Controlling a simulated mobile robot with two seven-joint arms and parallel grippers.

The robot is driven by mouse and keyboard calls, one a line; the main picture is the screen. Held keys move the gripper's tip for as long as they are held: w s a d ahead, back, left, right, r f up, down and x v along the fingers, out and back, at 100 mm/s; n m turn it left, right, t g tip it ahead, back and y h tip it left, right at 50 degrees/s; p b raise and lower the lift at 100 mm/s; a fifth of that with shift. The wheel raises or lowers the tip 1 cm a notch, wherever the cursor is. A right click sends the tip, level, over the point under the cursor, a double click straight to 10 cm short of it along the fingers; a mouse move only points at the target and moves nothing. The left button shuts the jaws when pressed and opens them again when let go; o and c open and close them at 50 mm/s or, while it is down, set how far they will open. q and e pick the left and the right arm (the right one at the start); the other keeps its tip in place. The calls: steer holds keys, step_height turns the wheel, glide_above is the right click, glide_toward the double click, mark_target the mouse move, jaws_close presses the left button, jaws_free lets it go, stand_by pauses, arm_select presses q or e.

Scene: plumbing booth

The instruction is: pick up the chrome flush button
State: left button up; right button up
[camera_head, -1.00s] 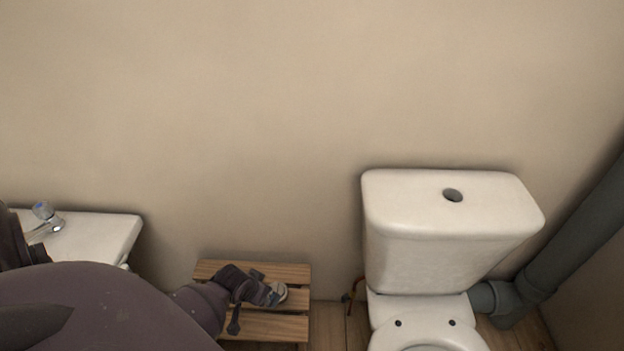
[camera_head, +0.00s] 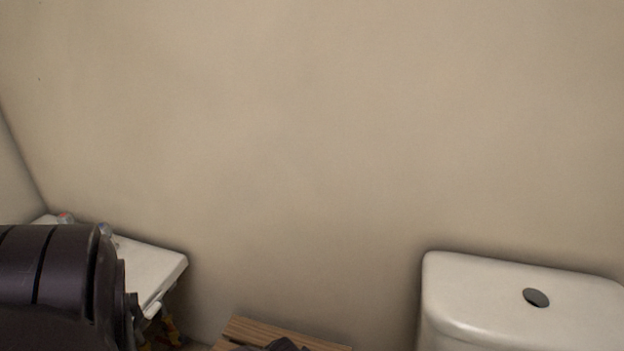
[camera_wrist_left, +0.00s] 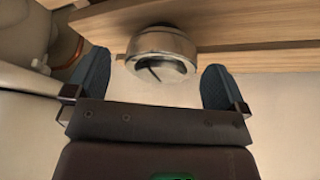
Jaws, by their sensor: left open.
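The chrome flush button (camera_wrist_left: 162,50) is a short round metal piece with a shiny, curved face, seen at the edge of the wooden slats in the left wrist view. My left gripper (camera_wrist_left: 156,66) is open, with one dark finger on each side of the button. I cannot tell whether either finger touches it. In the head view only a dark bit of this gripper (camera_head: 285,345) shows at the bottom edge, and the button is out of frame. My right gripper is not in view.
The slatted wooden stool (camera_head: 270,334) is cut off at the bottom of the head view. The white toilet cistern (camera_head: 465,295) stands at right, with a dark round opening (camera_head: 536,298) in its lid. A white basin (camera_head: 150,268) is at left, partly behind my arm.

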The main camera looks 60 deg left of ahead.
arm_select(q)
step_height(320, 180, down, 2)
steer(key=shift+w+a, duration=0.1)
steer(key=shift+w+r, duration=0.1)
steer(key=shift+w, duration=0.1)
steer(key=c, duration=1.1)
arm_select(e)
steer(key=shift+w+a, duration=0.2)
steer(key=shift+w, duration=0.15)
arm_select(q)
steer(key=shift+r, duration=0.1)
steer(key=shift+w+r, duration=0.1)
steer(key=shift+r, duration=0.15)
steer(key=r, duration=0.1)
steer(key=r+p, duration=0.1)
steer(key=r, duration=0.1)
steer(key=r+p, duration=0.1)
steer(key=r, duration=0.1)
steer(key=shift+w, duration=0.25)
step_height(320, 180, up, 14)
steer(key=p, duration=0.5)
steer(key=shift+s+r+p, duration=0.2)
steer(key=shift+s+p, duration=0.15)
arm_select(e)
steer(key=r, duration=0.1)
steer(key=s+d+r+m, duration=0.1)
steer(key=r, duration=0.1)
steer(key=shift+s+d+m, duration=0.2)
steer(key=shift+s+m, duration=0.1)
